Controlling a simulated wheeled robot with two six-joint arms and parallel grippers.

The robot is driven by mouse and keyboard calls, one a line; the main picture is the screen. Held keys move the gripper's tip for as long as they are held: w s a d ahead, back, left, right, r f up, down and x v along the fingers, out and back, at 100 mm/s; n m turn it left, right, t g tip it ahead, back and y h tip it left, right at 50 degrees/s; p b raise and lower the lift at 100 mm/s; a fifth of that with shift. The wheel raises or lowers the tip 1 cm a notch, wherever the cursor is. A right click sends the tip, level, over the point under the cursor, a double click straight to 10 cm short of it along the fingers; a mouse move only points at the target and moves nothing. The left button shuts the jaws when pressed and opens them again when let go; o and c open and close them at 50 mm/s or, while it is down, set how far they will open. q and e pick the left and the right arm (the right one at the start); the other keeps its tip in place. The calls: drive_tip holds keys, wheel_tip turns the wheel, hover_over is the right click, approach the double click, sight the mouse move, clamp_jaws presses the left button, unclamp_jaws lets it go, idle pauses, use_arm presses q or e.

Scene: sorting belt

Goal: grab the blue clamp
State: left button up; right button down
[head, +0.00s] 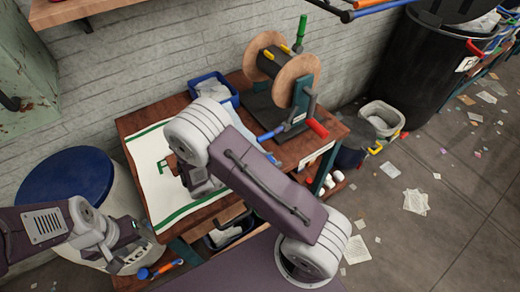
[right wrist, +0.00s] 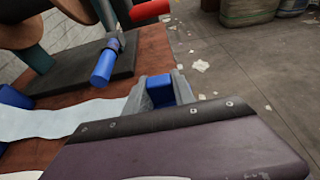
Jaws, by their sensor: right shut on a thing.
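My right gripper (right wrist: 158,84) is shut on a blue thing (right wrist: 160,93), which I take for the blue clamp. Only a small blocky part of it shows between the two grey fingers in the right wrist view; the rest is hidden. In the head view my right gripper (head: 178,170) is over the white cloth, partly behind my own arm, and the clamp cannot be made out there. My left gripper (head: 128,250) is at the lower left, by the white drum with the blue lid. Its fingers are too unclear to tell their opening.
The wooden bench (head: 220,205) carries a white, green-edged cloth (head: 155,195), a blue bin (head: 214,88) and a spool machine (head: 285,85) with coloured handles. The blue-lidded drum (head: 65,178) stands left. A waste bin (head: 380,117) and paper scraps lie right, with open floor beyond.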

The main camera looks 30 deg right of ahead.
drive_tip(key=s, duration=1)
drive_tip(key=shift+d, duration=0.4)
